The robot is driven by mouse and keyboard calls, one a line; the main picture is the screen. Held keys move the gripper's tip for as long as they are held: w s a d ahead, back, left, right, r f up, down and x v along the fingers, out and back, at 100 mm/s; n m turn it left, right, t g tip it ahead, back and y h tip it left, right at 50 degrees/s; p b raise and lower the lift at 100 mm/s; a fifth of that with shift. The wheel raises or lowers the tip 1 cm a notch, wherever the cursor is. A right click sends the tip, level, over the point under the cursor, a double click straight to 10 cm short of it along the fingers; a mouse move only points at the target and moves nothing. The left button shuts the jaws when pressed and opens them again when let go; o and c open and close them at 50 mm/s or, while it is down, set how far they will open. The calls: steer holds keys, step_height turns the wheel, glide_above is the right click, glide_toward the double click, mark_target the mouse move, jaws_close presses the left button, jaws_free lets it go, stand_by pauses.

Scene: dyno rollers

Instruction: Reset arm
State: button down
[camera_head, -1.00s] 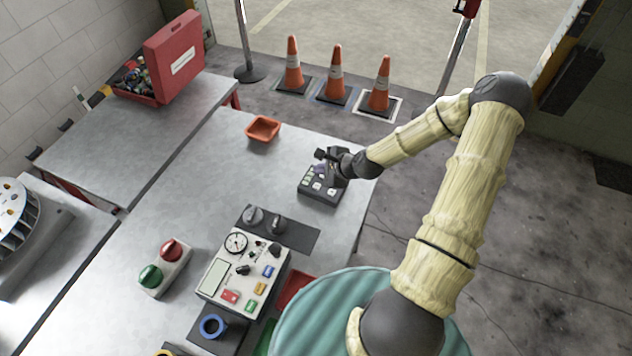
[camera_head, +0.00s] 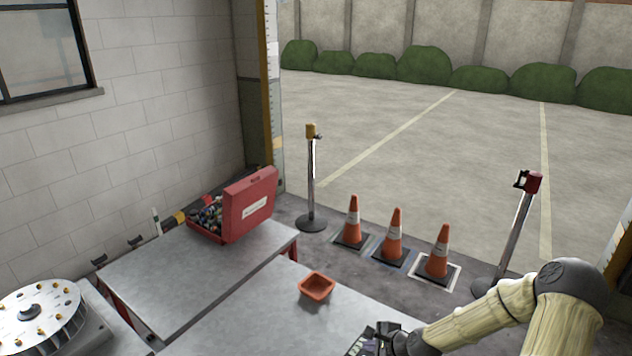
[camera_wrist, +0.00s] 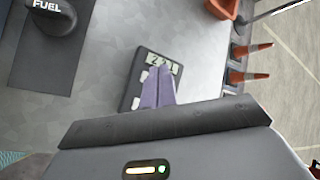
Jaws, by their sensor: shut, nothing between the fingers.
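My arm comes in from the lower right in the head view, with my gripper (camera_head: 372,340) at the bottom edge, partly cut off. In the wrist view the purple fingers of my gripper (camera_wrist: 158,84) are together, with nothing between them. They are over a dark device with a small display and pale buttons (camera_wrist: 143,57) on the metal table. The fingers hide part of it, and I cannot tell whether they touch it. In the head view only a sliver of this device (camera_head: 358,343) shows beside the gripper.
An orange tray (camera_head: 316,287) sits on the near table. A red toolbox (camera_head: 250,205) stands open on the left table. Traffic cones (camera_head: 393,236) and barrier posts (camera_head: 312,180) stand beyond the tables. A dark mat (camera_wrist: 60,60) with a FUEL knob (camera_wrist: 50,15) lies left in the wrist view.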

steer(key=s+r+n+g+h, duration=0.4)
steer(key=s+r+n+h, duration=0.1)
steer(key=s+r+n, duration=1.3)
steer(key=shift+s+a+r, duration=0.3)
steer(key=shift+s+r, duration=0.15)
steer(key=shift+r, duration=0.45)
steer(key=shift+w, duration=0.1)
steer(key=shift+a, duration=0.1)
